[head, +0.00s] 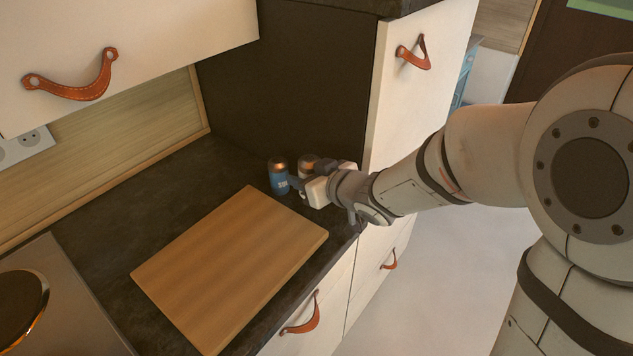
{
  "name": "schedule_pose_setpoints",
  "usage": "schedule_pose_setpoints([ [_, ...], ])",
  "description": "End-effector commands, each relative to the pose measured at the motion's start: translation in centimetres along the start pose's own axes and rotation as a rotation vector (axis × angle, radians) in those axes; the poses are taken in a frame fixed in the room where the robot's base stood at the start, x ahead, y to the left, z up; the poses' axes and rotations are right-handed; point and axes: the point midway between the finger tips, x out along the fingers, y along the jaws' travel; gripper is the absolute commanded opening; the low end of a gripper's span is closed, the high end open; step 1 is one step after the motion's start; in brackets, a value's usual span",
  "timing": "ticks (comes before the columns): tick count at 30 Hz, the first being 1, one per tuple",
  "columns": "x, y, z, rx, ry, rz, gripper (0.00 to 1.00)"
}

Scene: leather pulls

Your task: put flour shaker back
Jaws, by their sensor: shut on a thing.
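A pale shaker with a copper top (307,163), which I take to be the flour shaker, is at the back right of the dark worktop. My gripper (306,175) reaches in from the right and is shut on it, with a dark finger on each side. The gripper hides its lower part, so I cannot tell whether it touches the worktop. A blue shaker with a copper top and pale lettering (279,177) stands upright just left of the gripper, very close to the near finger.
A wooden cutting board (230,265) lies on the dark worktop (130,220) in front of the shakers. A dark side panel (300,90) and a tall white cabinet (400,95) rise behind. Free worktop lies left of the board, near a hob (75,300).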

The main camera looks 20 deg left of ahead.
Motion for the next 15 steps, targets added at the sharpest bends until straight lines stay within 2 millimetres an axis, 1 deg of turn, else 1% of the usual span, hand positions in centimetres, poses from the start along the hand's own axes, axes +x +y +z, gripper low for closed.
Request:
schedule_pose_setpoints([
  [1, 0.2, 1.2, -0.3, 0.001, -0.001, 0.004, 0.13],
  [3, 0.4, 2.5, -0.4, 0.001, 0.000, 0.003, 0.13],
  [4, 0.6, 2.7, 0.0, 0.002, -0.002, 0.001, 0.13],
  [6, 1.2, 2.3, 1.4, 0.001, -0.003, -0.002, 0.13],
  [15, 2.1, 2.2, 3.5, 0.000, -0.001, -0.002, 0.13],
])
